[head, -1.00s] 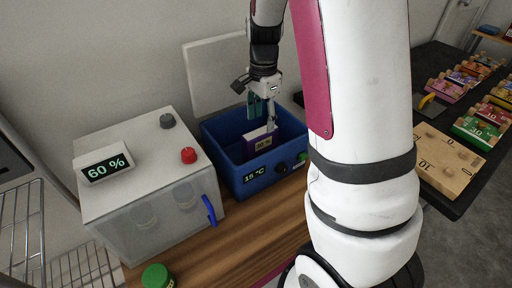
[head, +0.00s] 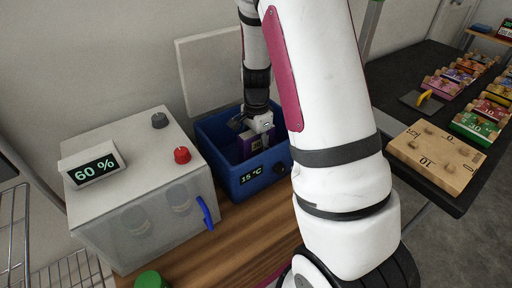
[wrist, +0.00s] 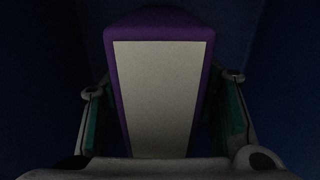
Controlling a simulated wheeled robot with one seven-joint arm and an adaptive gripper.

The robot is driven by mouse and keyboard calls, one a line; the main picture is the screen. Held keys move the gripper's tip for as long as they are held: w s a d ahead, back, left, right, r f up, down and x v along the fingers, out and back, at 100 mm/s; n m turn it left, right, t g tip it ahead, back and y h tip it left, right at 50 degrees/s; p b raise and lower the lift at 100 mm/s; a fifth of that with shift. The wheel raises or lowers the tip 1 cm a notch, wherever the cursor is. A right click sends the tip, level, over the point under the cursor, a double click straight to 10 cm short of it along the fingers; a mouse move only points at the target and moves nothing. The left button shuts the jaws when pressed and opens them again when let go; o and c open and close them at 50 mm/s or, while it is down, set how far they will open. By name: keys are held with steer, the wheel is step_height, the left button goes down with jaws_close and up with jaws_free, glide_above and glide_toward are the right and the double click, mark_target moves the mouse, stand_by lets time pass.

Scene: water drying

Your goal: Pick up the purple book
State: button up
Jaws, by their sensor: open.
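The purple book (head: 252,146) stands inside the blue bin (head: 225,172), which has a "15 °C" display on its front. My gripper (head: 258,128) is down in the bin at the book, and my wrist hides part of the book in the head view. In the wrist view the book (wrist: 159,85) shows its purple cover around pale pages. The open fingers of my gripper (wrist: 163,110) lie on both sides of the book, with dark gaps between. The wrist view is dim.
A white box with a "60 %" display (head: 140,185) and a red knob stands left of the bin on the wooden table (head: 245,235). A raised pale lid (head: 208,72) is behind the bin. A wooden board (head: 437,157) and several coloured blocks lie on the dark table at right.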

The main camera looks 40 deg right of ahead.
jaws_close()
